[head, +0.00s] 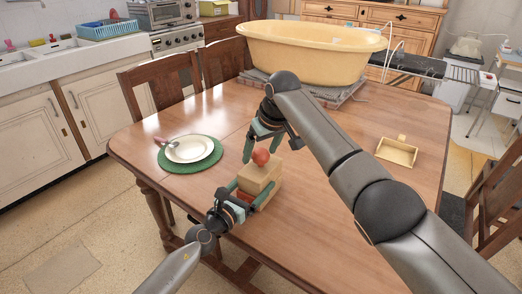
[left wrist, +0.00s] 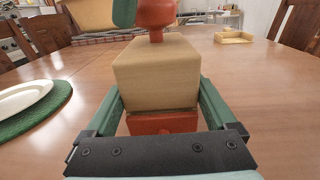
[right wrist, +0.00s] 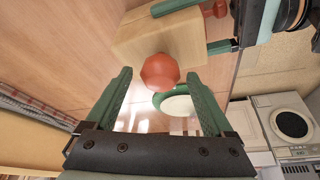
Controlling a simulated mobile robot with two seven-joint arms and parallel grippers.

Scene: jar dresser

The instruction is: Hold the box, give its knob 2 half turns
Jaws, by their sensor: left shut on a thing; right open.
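The box (head: 259,181) is a pale wooden block with a red lower part, standing on the table near its front edge. A round red knob (head: 261,157) sits on top of it. My left gripper (head: 256,196) is shut on the box, one finger on each side; the box fills the left wrist view (left wrist: 157,75). My right gripper (head: 262,147) is above the box, pointing down. In the right wrist view its open fingers stand apart with the knob (right wrist: 160,72) just beyond and between their tips. I cannot tell whether a finger touches the knob.
A white plate (head: 190,149) on a green mat (head: 174,166) lies left of the box. A small open wooden tray (head: 397,152) lies at the right. A large yellow tub (head: 310,55) stands at the back of the table. Bare tabletop surrounds the box.

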